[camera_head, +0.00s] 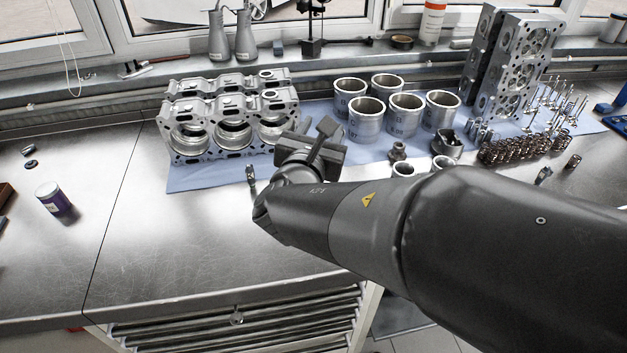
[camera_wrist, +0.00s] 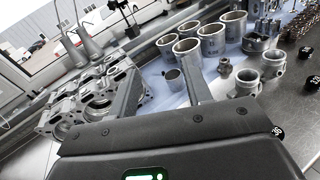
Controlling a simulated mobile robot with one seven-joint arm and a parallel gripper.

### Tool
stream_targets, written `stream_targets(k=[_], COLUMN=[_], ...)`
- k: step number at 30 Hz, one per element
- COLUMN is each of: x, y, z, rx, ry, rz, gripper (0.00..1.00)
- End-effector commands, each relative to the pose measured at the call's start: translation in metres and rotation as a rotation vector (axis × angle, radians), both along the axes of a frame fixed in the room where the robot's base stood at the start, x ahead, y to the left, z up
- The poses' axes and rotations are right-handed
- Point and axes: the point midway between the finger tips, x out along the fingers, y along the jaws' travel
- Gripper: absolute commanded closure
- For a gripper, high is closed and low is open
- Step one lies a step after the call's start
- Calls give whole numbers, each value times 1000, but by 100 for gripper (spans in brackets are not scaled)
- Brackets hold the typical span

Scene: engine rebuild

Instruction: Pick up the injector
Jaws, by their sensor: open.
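I cannot pick out the injector for certain in either view. A small slim metal part (camera_head: 250,175) stands on the bench in front of the engine block and may be it, but it is too small to tell. My gripper (camera_head: 324,138) is over the blue mat, between the engine block and the cylinder liners. In the wrist view my gripper (camera_wrist: 163,88) shows its two fingers apart, with nothing held. A small dark cup-like part (camera_wrist: 173,79) shows beyond and between the fingers. My arm hides part of the bench at the right.
The engine block (camera_head: 232,124) stands left of my gripper. Several cylinder liners (camera_head: 406,114) stand to its right. Cylinder heads (camera_head: 510,65), springs (camera_head: 520,148) and valves (camera_head: 553,108) are farther right.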

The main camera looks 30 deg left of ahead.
Motion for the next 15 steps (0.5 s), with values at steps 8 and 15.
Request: stream_targets(k=[8, 15], x=[-34, -33], y=[44, 43], z=[-94, -172], rx=[-109, -103], ry=[-86, -85], rz=[140, 138], gripper=[55, 55])
